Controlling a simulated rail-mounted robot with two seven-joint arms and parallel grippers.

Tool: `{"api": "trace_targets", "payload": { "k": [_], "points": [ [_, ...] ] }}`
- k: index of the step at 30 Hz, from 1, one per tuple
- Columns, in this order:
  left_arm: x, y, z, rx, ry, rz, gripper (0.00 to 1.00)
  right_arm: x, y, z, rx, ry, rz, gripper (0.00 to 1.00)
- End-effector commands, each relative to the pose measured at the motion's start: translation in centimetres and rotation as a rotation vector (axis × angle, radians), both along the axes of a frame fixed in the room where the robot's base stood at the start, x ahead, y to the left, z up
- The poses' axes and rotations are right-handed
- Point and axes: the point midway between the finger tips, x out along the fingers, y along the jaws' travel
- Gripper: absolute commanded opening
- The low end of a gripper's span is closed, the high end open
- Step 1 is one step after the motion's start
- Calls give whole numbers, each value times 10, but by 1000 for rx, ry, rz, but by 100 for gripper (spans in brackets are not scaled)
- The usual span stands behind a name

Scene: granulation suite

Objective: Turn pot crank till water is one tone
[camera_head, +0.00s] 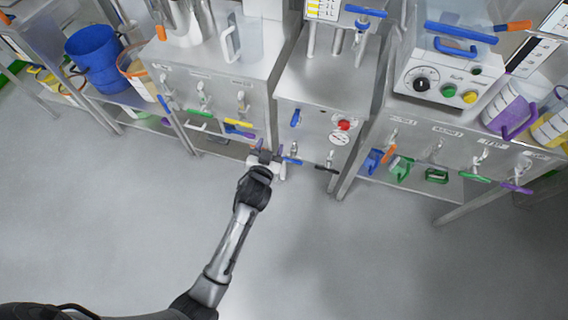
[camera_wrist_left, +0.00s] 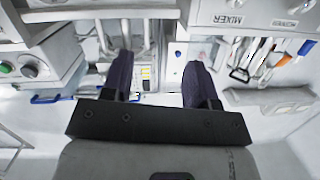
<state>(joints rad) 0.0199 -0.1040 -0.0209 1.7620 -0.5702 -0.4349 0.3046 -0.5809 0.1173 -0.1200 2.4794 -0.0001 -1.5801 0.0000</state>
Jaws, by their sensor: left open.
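My left gripper (camera_head: 270,156) is in front of the lower edge of the steel cabinets, near the gap between the left and middle ones. In the left wrist view its two dark fingers (camera_wrist_left: 160,82) are spread apart with nothing between them. A steel pot-like vessel (camera_head: 186,22) stands on the left cabinet, cut off by the top edge. A blue bar handle (camera_head: 366,11) shows above the middle cabinet (camera_head: 325,82). I cannot tell which part is the pot crank. No water surface is visible. My right gripper is not in view.
The middle cabinet has a red knob (camera_head: 344,125), a gauge (camera_head: 338,139) and small levers low down. Coloured tools hang from hooks on both side cabinets. A control box (camera_head: 440,78) stands at right, a blue bucket (camera_head: 94,58) at left. The grey floor (camera_head: 120,220) is clear.

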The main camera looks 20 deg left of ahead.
Motion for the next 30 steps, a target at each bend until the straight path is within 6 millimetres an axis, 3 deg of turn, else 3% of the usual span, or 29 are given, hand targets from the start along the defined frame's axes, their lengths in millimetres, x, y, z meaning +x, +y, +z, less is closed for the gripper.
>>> {"api": "trace_targets", "payload": {
  "k": [1, 9, 20, 30],
  "points": [
    [9, -4, -26, 3, -29, -9, 54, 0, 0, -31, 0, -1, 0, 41],
    [38, -19, -57, 21, -139, -55, 54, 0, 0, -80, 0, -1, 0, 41],
    [60, -25, -66, 30, -179, -78, 54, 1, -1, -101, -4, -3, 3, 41],
    [117, -18, -67, 30, -179, -78, 54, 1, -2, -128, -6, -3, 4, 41]
  ]
}}
